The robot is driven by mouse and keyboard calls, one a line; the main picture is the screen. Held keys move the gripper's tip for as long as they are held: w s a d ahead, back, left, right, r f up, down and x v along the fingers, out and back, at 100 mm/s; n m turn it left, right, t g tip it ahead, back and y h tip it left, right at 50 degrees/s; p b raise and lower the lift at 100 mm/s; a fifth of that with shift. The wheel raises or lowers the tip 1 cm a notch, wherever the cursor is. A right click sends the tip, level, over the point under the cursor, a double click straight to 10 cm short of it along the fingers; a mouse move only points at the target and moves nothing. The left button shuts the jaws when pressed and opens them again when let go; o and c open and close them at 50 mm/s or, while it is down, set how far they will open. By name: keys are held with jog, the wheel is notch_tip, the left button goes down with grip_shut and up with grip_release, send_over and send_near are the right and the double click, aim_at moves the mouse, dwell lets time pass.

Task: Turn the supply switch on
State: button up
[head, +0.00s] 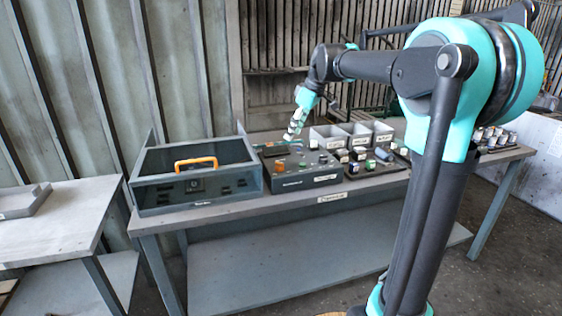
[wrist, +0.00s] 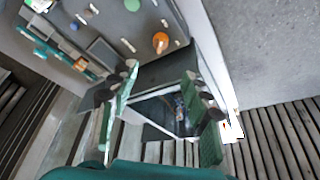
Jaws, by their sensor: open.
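A dark grey control box (head: 300,182) stands on the workbench. Its sloped top carries an orange knob (head: 280,166) and several small buttons and levers; the knob also shows in the wrist view (wrist: 160,42), near a green round button (wrist: 132,5) and white levers. The labels are too small to tell which control is the supply switch. My gripper (head: 293,134) hangs above the rear of the control box, pointing down. In the wrist view my gripper (wrist: 160,98) has its fingers spread with nothing between them; the controls lie beyond the fingertips.
A grey housing (head: 190,207) with an orange handle (head: 196,163) stands left of the control box. Grey bins (head: 328,138) stand behind at right, and a tray (head: 375,182) of small parts lies at right. The workbench's front strip (head: 270,215) is clear.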

aim_at(280, 163)
jog(key=x, duration=1.3)
jog(key=shift+w+f, duration=0.1)
jog(key=shift+f, duration=0.3)
jog(key=shift+a, duration=0.1)
jog(key=shift+c, duration=0.4)
grip_shut()
